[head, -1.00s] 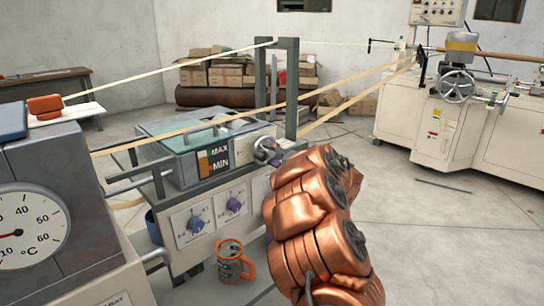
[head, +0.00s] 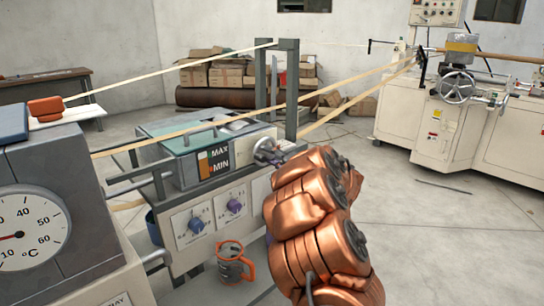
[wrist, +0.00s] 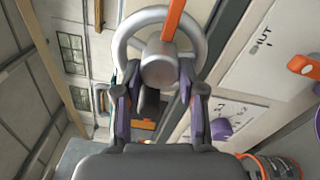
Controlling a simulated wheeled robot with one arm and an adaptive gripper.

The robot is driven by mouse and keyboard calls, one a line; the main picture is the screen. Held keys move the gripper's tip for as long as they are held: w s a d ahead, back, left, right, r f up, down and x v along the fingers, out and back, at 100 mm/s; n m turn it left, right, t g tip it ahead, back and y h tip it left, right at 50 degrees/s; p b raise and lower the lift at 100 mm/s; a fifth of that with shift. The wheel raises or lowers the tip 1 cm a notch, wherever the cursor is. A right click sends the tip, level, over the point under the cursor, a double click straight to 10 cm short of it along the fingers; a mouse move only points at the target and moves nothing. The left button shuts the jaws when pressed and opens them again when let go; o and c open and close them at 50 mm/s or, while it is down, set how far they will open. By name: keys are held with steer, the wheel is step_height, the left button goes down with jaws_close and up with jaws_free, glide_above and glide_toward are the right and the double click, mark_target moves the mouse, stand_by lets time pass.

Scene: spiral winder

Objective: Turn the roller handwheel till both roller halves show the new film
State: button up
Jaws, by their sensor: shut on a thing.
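The silver roller handwheel (head: 266,150) is on the right end of the tank unit in the head view, partly hidden by my gripper. In the wrist view the handwheel (wrist: 125,38) fills the top middle, with a round hub and an orange stripe running up from it. My gripper (wrist: 160,80) has its two fingers on either side of the hub and is shut on the handwheel. In the head view my gripper (head: 283,157) is small, at the end of my copper arm. The roller (head: 238,125) shows only as a pale shape in the tank; I cannot tell its halves apart.
Tan strips (head: 215,118) run across above the tank (head: 165,135). A dial gauge (head: 30,230) is at left. Open floor lies at right.

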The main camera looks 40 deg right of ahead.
steer(key=shift+r, duration=0.1)
steer(key=shift+d+m+p, duration=0.2)
steer(key=shift+m+p, duration=7.5)
steer(key=shift+m, duration=0.75)
steer(key=shift+d+m+p, duration=0.2)
steer(key=shift+m+p, duration=7.5)
steer(key=shift+m, duration=0.75)
steer(key=o, duration=1.1)
